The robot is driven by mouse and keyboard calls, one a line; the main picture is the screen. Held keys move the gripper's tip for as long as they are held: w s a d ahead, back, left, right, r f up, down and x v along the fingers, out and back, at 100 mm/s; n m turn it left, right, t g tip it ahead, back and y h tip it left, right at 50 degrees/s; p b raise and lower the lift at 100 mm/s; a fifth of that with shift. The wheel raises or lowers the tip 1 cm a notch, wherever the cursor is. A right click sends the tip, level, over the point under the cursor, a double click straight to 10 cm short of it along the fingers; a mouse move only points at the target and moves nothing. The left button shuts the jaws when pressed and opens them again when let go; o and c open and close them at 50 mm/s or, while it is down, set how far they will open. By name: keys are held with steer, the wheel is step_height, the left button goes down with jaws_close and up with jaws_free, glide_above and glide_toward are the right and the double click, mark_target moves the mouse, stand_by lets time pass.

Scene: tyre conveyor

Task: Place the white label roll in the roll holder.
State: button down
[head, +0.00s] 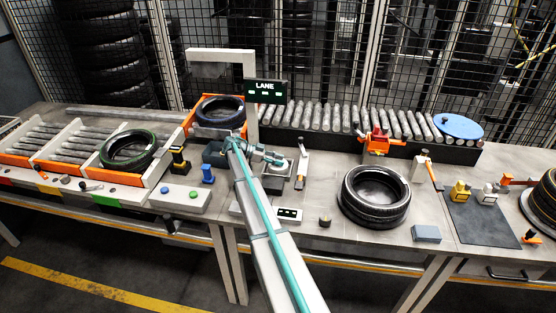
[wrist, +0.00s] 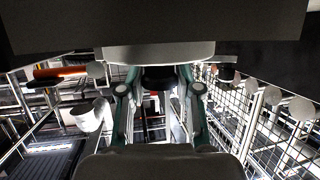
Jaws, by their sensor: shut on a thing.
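My gripper (head: 274,158) is at the middle of the bench in the head view, low over a small dark grey device (head: 274,184). In the wrist view its two fingers (wrist: 159,85) close on something at their tips. A wide pale round thing (wrist: 158,51) lies at the tips and looks like the white label roll, seen nearly edge-on. A dark part sits just below it between the fingers. I cannot tell the roll holder for certain.
Blue and black-yellow stands (head: 208,174) are to the left. Rollers (head: 340,119) run behind.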

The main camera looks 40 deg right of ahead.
steer(key=shift+f, duration=0.1)
steer(key=c, duration=0.8)
jaws_free()
steer(key=shift+r, duration=0.2)
steer(key=shift+w+a, duration=0.15)
steer(key=shift+a, duration=0.05)
steer(key=shift+b+v, duration=1.5)
steer(key=shift+v, duration=2)
